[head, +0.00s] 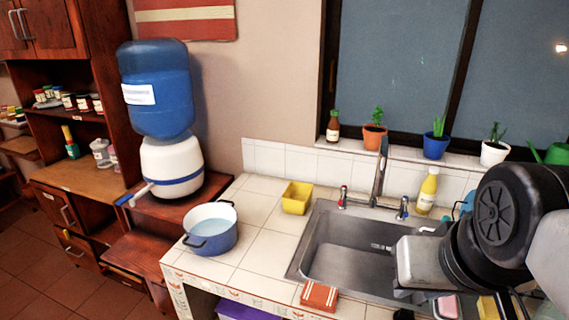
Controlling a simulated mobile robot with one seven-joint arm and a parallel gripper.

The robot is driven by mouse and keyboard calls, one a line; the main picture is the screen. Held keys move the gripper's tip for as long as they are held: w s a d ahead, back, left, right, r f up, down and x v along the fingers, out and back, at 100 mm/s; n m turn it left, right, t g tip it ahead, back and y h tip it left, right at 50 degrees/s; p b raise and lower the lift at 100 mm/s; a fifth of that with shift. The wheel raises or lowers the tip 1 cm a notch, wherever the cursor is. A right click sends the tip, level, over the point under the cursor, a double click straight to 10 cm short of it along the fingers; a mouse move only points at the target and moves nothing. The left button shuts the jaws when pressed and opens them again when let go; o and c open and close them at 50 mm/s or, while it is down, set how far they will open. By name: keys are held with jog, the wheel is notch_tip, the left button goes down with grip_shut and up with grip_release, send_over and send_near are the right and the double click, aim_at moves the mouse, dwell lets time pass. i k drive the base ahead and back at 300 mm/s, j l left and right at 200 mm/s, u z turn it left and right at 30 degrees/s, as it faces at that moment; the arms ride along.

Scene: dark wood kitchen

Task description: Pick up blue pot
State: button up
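A blue pot (210,238) stands upright on the tiled counter, left of the sink. It has a pale rim, two small side handles and light blue liquid or a light blue inside. A small blue plant pot (436,148) with a green plant stands on the windowsill. My gripper (392,270) is at the lower right over the sink, far from the blue pot and apart from it. Its fingers are small and unclear, and I cannot tell their opening. I see nothing held.
The sink (340,262) with its tap lies between my gripper and the pot. A water dispenser (160,110) rises behind left. Bare tiles lie around the pot.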

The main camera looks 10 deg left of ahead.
aim_at(211, 229)
jog(key=i+j, duration=0.1)
jog(key=j, duration=0.3)
jog(key=i+j, duration=0.1)
jog(key=j, duration=0.35)
jog(key=i+j, duration=0.1)
jog(key=j, duration=0.3)
jog(key=i+j, duration=0.15)
jog(key=j, duration=0.25)
jog(key=i+j, duration=0.1)
jog(key=j, duration=0.35)
jog(key=i+j, duration=0.1)
jog(key=j, duration=0.3)
